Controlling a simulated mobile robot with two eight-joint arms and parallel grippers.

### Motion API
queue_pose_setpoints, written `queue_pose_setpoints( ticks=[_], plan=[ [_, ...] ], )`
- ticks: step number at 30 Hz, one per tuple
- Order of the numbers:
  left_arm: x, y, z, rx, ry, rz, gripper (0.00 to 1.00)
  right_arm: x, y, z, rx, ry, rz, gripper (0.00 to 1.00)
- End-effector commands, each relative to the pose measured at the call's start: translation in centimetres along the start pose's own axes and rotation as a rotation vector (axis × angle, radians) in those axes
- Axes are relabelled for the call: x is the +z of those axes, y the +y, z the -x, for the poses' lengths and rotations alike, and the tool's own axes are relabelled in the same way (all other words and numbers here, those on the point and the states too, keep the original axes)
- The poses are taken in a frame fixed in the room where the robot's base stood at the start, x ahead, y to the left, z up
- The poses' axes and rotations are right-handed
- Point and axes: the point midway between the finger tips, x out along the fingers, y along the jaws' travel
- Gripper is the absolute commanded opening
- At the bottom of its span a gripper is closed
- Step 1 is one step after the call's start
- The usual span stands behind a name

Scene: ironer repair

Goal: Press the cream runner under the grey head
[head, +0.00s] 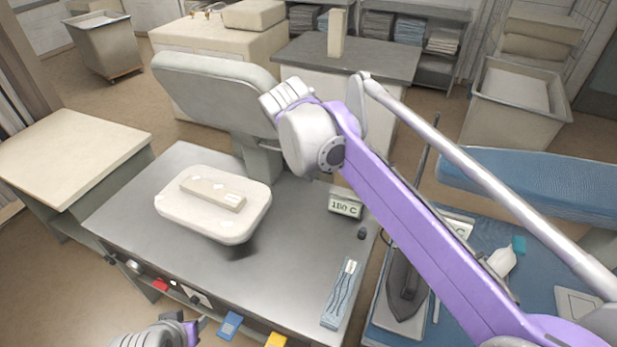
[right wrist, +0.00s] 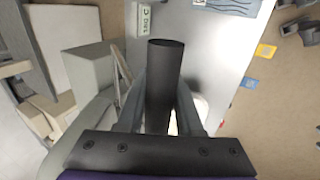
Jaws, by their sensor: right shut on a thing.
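The grey head (head: 215,85) of the press is raised and tilted back behind the cream padded bed (head: 240,228). The cream runner (head: 213,193) lies folded into a strip on the bed, with open space above it. My right arm reaches over to the right side of the head. In the right wrist view my right gripper (right wrist: 161,108) is shut on a dark round bar (right wrist: 166,75). In the head view its fingers are hidden behind my arm. My left gripper (head: 192,330) is low at the bottom edge, away from the runner; its fingers are barely visible.
A 180 C display (head: 345,204) and a blue striped cloth or card (head: 341,293) are on the grey worktop (head: 140,215). A red button (head: 160,285) is on its front, with blue (head: 230,324) and yellow (head: 276,340) pedals below.

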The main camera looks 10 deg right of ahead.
Motion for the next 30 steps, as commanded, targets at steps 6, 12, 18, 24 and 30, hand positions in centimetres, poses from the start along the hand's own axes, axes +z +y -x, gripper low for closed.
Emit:
queue_pose_setpoints(
  ticks=[6, 12, 18, 24, 30],
  plan=[
    [0.0, 0.0, 0.0, 0.000, 0.000, 0.000, 0.50, 0.0, 0.2, 0.1, -0.007, 0.000, 0.001, 0.00],
    [0.0, 0.0, 0.0, 0.000, 0.000, 0.000, 0.50, 0.0, 0.2, 0.1, -0.006, -0.001, 0.000, 0.00],
    [0.0, 0.0, 0.0, 0.000, 0.000, 0.000, 0.50, 0.0, 0.2, 0.1, -0.005, -0.001, 0.000, 0.64],
    [0.0, 0.0, 0.0, 0.000, 0.000, 0.000, 0.50, 0.0, 0.2, 0.1, -0.005, -0.001, 0.000, 0.64],
    [0.1, 0.0, -0.1, 0.000, -0.002, 0.000, 0.50, 0.0, 0.1, 1.3, -0.006, -0.001, 0.001, 0.64]
  ],
)
